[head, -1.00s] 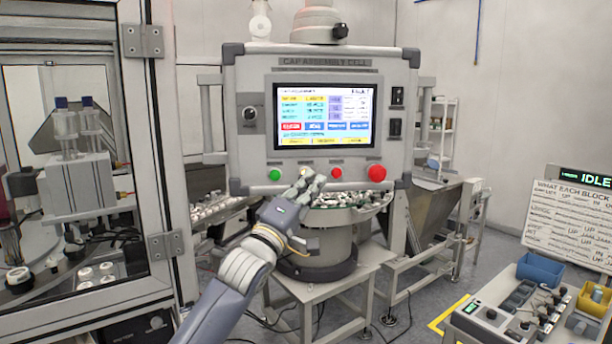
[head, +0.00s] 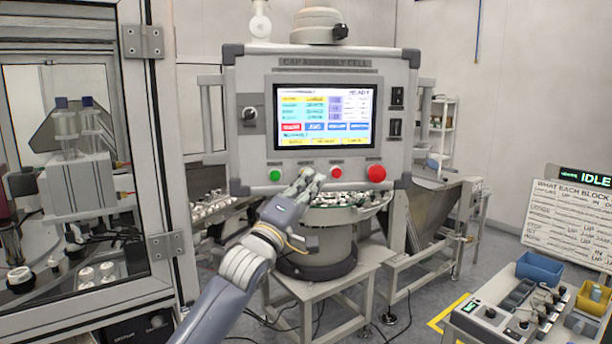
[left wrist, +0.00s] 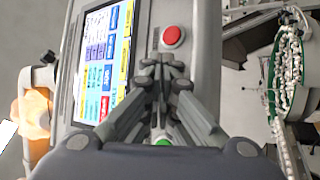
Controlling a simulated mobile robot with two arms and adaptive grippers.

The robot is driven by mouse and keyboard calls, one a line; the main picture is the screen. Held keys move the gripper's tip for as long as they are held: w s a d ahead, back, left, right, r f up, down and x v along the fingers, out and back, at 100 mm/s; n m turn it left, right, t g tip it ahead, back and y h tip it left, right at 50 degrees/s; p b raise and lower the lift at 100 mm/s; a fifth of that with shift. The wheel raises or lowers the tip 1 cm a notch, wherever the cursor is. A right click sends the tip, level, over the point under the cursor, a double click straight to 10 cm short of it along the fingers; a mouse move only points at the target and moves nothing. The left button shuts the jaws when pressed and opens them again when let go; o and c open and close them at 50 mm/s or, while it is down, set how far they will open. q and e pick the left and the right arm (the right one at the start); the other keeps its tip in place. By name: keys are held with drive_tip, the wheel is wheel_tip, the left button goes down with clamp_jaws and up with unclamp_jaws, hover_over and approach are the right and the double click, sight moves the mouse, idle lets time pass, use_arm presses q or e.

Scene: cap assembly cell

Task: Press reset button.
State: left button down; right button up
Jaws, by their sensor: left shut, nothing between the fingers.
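The control panel (head: 250,150) of the cap assembly cell carries a row of buttons below its lit screen (head: 325,115). The green button (head: 275,175) is at the left, a small red button (head: 336,173) right of the middle, and a big red button (head: 376,174) at the right. My left gripper (head: 308,176) is shut and empty, its fingertips at the panel between the green and small red buttons. They hide the button there; I cannot tell whether they touch it. The left wrist view shows the shut fingers (left wrist: 165,68) between a red button (left wrist: 173,36) and the green button (left wrist: 162,142).
A bowl feeder (head: 318,240) with caps stands below the panel. A glazed machine cabinet (head: 165,200) is at the left. A bench console (head: 490,325) with a blue bin (head: 540,268) and a sign board (head: 570,225) are at the right.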

use_arm(q)
drive_tip(key=shift+s, duration=0.5)
drive_tip(key=s+d+p, duration=0.1)
drive_tip(key=s, duration=0.5)
drive_tip(key=shift+p, duration=0.35)
drive_tip(key=shift+w+f, duration=0.1)
